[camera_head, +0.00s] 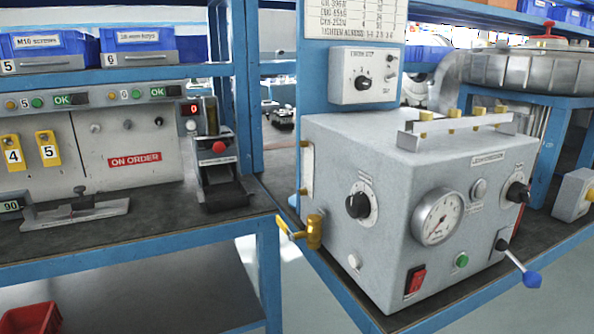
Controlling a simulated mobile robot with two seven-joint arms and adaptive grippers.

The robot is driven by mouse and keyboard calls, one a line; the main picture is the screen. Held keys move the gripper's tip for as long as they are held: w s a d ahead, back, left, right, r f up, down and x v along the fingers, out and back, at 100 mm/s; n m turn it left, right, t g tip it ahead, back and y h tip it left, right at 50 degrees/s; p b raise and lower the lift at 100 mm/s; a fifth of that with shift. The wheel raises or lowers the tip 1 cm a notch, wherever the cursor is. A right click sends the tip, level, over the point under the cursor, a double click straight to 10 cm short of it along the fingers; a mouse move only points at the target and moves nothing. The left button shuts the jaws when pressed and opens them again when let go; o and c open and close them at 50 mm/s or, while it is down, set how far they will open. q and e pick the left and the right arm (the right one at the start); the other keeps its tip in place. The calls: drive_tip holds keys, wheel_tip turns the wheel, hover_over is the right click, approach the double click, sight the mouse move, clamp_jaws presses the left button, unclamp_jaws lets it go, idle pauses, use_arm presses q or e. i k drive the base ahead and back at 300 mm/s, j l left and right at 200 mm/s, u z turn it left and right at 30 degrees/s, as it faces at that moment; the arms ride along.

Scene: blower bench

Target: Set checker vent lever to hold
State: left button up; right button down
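The grey checker box (430,165) stands on the blue-framed bench at the right. A lever with a blue knob (532,279) sticks out from a small plate at the lower right of its front face and slants down to the right. Its markings are too small to read, so I cannot tell which setting it points to. A brass valve with a yellow handle (314,232) is at the box's left edge. The front also has a round gauge (437,217), black dials (358,206), a red switch (415,280) and a green button (462,260). Neither gripper is in view.
A small dial box (365,76) hangs on the blue post above the checker. A metal round housing (520,68) sits behind at the right. The left bench holds a black device with a red knob (217,147) and a metal plate (78,212). A red bin (32,319) is below.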

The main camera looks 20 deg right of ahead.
sight(533, 280)
drive_tip(key=l+z, duration=0.2)
drive_tip(key=z, duration=1.75)
drive_tip(key=k, duration=0.55)
drive_tip(key=i, duration=0.55)
